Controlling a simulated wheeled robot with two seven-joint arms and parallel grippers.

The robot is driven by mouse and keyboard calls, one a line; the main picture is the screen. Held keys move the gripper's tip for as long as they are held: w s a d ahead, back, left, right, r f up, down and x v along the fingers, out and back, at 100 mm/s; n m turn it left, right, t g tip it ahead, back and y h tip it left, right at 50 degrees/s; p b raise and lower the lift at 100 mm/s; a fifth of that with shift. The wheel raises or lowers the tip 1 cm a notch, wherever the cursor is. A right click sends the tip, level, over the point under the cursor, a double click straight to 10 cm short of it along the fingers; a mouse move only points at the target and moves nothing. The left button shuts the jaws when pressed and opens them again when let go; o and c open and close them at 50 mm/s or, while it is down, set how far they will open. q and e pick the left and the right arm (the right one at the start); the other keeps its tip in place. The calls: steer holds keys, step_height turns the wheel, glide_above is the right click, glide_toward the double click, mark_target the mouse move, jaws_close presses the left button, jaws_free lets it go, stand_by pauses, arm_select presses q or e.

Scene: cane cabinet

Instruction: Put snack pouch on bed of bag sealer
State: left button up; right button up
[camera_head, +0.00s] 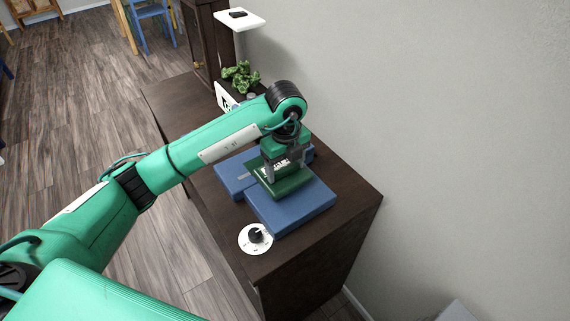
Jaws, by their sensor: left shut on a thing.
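My left gripper (284,164) reaches over the cabinet from the left, pointing down, and is shut on the green snack pouch (286,184). The pouch has white lettering and lies over the blue bag sealer (297,209). I cannot tell whether the pouch touches the sealer's surface. The sealer has a wide front block and another blue part behind it to the left, partly hidden by my arm and the pouch. My right gripper is not in view.
The sealer sits on a dark wooden cabinet (345,193). A white disc with a black knob (256,238) is at its front. A green plant (241,77) and a white lamp (239,18) stand behind my arm. A grey wall is on the right.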

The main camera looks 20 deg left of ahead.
arm_select(q)
steer(key=shift+f, duration=0.1)
steer(key=shift+s, duration=0.1)
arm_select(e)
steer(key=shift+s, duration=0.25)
arm_select(q)
steer(key=shift+a, duration=0.1)
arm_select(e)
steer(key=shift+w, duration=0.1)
arm_select(q)
steer(key=shift+f, duration=0.1)
